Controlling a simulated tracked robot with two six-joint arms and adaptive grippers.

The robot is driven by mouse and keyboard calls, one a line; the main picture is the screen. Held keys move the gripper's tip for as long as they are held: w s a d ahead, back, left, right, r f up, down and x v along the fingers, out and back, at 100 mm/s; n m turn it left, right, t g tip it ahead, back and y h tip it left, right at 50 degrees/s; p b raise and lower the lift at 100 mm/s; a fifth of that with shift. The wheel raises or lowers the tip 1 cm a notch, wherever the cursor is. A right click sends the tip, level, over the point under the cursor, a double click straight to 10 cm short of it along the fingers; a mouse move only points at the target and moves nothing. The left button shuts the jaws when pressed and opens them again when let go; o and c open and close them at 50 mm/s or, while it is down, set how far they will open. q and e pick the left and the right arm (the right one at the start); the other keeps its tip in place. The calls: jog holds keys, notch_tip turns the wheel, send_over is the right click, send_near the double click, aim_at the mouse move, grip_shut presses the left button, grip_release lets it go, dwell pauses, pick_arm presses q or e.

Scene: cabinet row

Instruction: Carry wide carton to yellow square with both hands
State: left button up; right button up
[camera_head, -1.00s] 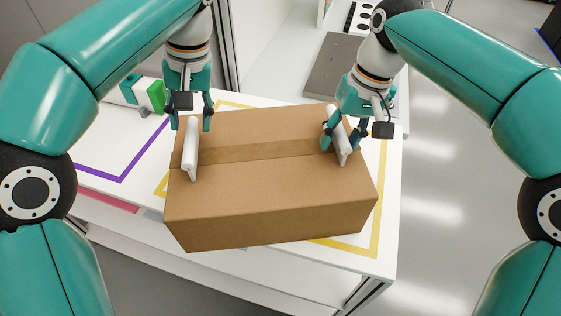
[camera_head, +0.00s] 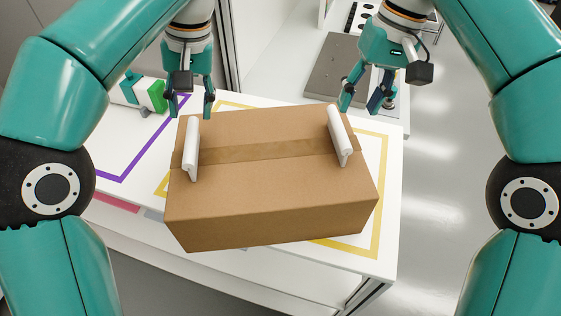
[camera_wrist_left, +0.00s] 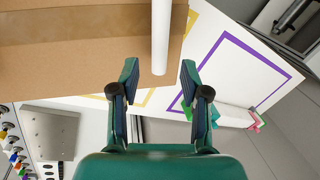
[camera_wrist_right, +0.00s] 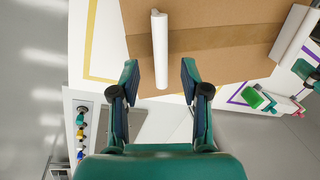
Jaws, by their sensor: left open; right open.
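The wide carton (camera_head: 265,190) is a brown box with a tape strip and two white bar handles. It rests on the white table, turned slightly, over the yellow square (camera_head: 376,225), whose outline shows on its right, at the back and at the lower left. My left gripper (camera_head: 193,108) is open and empty behind the left handle (camera_head: 191,150); the left wrist view shows this handle (camera_wrist_left: 161,40) ahead of the open fingers. My right gripper (camera_head: 362,103) is open and empty behind the right handle (camera_head: 341,135); the right wrist view shows that handle (camera_wrist_right: 160,50) ahead of its fingers.
A purple outlined square (camera_head: 140,158) lies on the table at the left. A grey plate (camera_head: 335,68) lies behind the table. The table's front edge runs below the carton.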

jog(key=shift+d+r, duration=0.25)
jog(key=shift+r, duration=1)
